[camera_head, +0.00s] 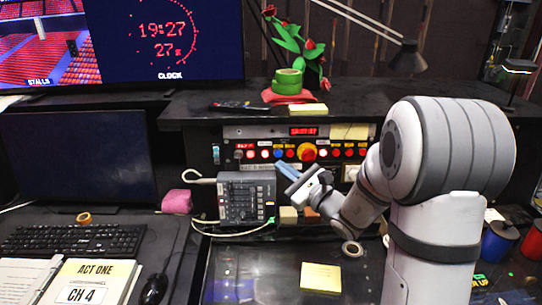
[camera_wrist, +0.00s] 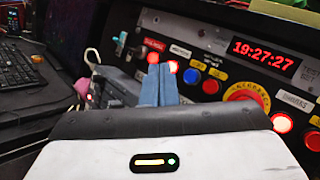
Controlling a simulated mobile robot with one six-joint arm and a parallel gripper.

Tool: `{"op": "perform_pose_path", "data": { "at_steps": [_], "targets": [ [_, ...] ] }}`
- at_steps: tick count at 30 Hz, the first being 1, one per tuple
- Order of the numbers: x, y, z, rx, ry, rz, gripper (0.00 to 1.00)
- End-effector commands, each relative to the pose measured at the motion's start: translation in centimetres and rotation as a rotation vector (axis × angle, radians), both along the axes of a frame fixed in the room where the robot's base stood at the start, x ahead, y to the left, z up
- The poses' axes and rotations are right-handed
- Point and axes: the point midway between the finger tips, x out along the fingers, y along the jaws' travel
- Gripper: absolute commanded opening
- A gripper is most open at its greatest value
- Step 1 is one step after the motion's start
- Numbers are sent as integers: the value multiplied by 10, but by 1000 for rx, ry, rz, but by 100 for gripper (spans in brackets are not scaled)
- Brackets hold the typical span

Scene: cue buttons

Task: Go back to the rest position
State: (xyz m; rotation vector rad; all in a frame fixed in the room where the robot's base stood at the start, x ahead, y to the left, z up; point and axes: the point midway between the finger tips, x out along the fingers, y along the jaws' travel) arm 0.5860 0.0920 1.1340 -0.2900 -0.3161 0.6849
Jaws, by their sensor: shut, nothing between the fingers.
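My gripper (camera_head: 287,171) is in front of the cue button panel (camera_head: 237,132), above and just right of the grey keypad box. In the wrist view its two blue fingers (camera_wrist: 159,84) are together with nothing between them. The panel carries a row of small red, blue and white buttons and a large red knob with a yellow ring (camera_head: 308,152); the knob also shows in the wrist view (camera_wrist: 244,92). The fingertips appear near a lit red button (camera_wrist: 153,58) in the wrist view; I cannot tell whether they touch the panel.
Small blocks (camera_head: 288,215), a tape roll (camera_head: 352,248) and a yellow note pad (camera_head: 320,277) lie nearby. A monitor (camera_head: 78,157) and keyboard (camera_head: 75,240) are at left. The desk front centre is mostly clear.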

Motion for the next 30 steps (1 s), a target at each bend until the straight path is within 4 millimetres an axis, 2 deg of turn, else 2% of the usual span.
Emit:
{"op": "perform_pose_path", "data": {
  "at_steps": [13,17,20,24,27,30],
  "targets": [
    [0,1,0,-1,0,2,0],
    [-11,11,4,-43,-7,54,0],
    [-36,32,7,-142,-19,163,0],
    [-92,62,3,-370,-55,376,0],
    [-134,73,-7,-557,-86,521,0],
    [-174,72,-21,-755,-124,652,0]
  ]
}}
